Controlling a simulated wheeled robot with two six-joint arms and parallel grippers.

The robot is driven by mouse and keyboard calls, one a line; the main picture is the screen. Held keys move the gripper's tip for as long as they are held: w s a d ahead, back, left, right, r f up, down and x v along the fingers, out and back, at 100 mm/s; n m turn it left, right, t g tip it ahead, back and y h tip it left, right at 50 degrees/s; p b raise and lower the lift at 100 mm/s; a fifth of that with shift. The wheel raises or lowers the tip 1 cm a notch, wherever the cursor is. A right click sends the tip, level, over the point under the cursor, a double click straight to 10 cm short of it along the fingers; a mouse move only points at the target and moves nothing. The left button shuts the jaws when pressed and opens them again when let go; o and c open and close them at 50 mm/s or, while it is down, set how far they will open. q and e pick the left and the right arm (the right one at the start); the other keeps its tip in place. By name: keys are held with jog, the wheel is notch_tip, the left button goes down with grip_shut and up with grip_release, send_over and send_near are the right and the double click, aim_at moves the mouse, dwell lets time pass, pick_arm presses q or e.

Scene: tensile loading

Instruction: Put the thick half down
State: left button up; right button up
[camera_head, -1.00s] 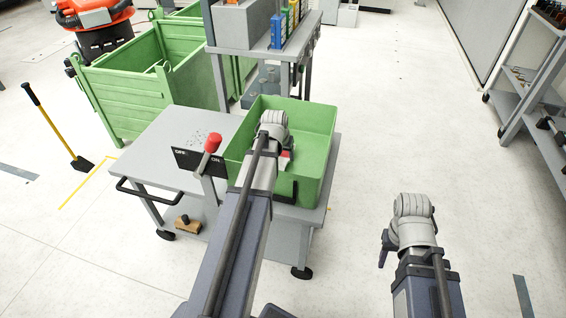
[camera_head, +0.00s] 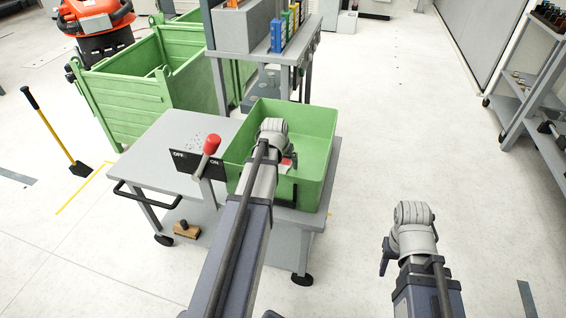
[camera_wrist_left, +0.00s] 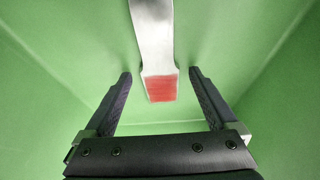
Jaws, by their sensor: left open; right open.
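The thick half (camera_wrist_left: 153,30) is a flat metal piece with a red-marked end, seen in the left wrist view inside the green bin (camera_head: 318,155). A bit of red and white, likely the same piece, shows beside my left wrist in the head view. My left gripper (camera_wrist_left: 160,76) is open inside the bin, with its fingers on either side of the red end and gaps showing on both sides.
The bin stands on a grey cart (camera_head: 160,150), beside an OFF/ON panel with a red-handled lever (camera_head: 211,145). A grey bench (camera_head: 275,52) stands behind it, and large green crates (camera_head: 130,100) stand at the back left. The floor at right is clear up to a shelf rack (camera_head: 535,80).

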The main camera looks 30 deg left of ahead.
pick_arm(q)
jog(key=shift+r, duration=0.15)
jog(key=p+v, duration=1.1)
jog(key=v, duration=0.1)
jog(key=shift+s, duration=0.1)
